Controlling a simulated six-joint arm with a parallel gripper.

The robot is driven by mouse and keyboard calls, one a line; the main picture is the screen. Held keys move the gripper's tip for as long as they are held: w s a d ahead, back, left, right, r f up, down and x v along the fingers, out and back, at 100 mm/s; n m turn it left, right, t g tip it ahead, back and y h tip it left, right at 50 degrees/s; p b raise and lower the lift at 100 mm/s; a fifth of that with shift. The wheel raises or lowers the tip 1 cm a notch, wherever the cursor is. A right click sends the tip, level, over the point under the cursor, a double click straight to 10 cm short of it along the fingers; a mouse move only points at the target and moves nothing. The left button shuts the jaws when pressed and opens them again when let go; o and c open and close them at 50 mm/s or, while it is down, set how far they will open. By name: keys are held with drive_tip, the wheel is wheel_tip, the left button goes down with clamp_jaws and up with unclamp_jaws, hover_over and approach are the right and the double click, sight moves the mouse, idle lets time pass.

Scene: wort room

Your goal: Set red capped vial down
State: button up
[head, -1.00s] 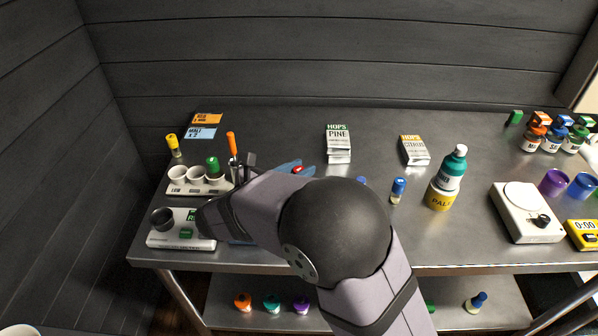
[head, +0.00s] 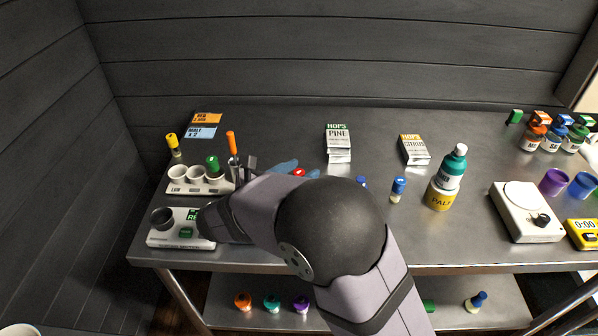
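The red cap of the red capped vial (head: 299,172) shows just above my arm in the head view, beside a blue item (head: 284,166). The vial's body is hidden behind my arm, so I cannot tell what it rests on. Part of my gripper (head: 249,168) shows as dark finger-like pieces left of the blue item, near the orange-handled tool. My arm covers the rest of it. I cannot see what lies between the fingers, or whether they are open or shut.
A white rack (head: 175,188) with cups and a green capped vial stands left of my gripper. A white device (head: 160,238) is in front of it. Blue capped vials (head: 398,188), a teal bottle (head: 453,168) and hops boxes (head: 338,143) stand to the right.

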drive_tip(key=b+v, duration=0.1)
drive_tip(key=v, duration=1.1)
drive_tip(key=shift+r, duration=0.15)
